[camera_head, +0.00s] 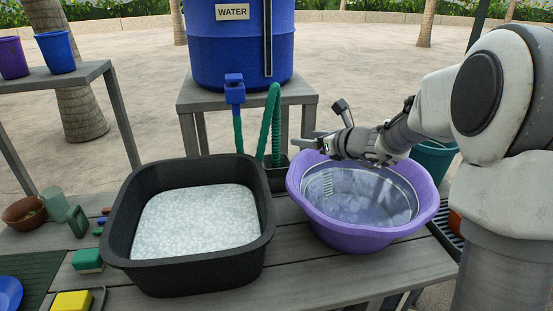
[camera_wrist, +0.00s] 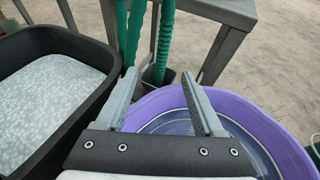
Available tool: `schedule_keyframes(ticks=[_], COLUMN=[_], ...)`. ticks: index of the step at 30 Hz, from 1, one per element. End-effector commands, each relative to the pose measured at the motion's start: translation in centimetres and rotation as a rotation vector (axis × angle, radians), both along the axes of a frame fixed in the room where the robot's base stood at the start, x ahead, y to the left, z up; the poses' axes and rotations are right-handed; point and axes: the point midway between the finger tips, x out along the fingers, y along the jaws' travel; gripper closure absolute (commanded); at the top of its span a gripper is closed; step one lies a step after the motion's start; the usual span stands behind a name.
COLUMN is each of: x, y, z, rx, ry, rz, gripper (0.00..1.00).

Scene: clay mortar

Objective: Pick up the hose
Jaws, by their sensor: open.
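The green hose (camera_head: 274,118) hangs from the blue water barrel's side and stands upright with its lower end in a small dark holder (camera_head: 277,177) between the two basins. In the wrist view the ribbed hose (camera_wrist: 164,45) rises beyond my fingertips, with its foot in the dark holder (camera_wrist: 157,78). A smoother green pipe (camera_wrist: 135,35) runs just left of it. My gripper (camera_head: 307,143) is above the back of the purple basin, to the right of the hose and apart from it. In the wrist view my gripper (camera_wrist: 160,85) is open, with nothing between the fingers.
A black tub (camera_head: 120,243) of foamy water stands left, and a purple basin (camera_head: 340,237) of water lies under my gripper. The blue barrel (camera_head: 240,50) with a blue tap (camera_head: 234,90) sits on a grey stand (camera_head: 186,102) behind. Sponges and cups lie at left.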

Motion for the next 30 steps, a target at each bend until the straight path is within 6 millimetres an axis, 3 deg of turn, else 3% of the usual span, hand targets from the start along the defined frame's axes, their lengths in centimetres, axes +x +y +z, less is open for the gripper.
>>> schedule_keyframes(ticks=[4, 16, 30], x=[1.7, 8.1, 11.6], y=[0.6, 5.0, 7.2], z=[-1.1, -4.0, -5.5], rx=[0.027, 0.024, 0.022], ry=[0.010, 0.010, 0.009], rz=[-0.019, -0.018, -0.017], gripper=[0.30, 0.30, 0.30])
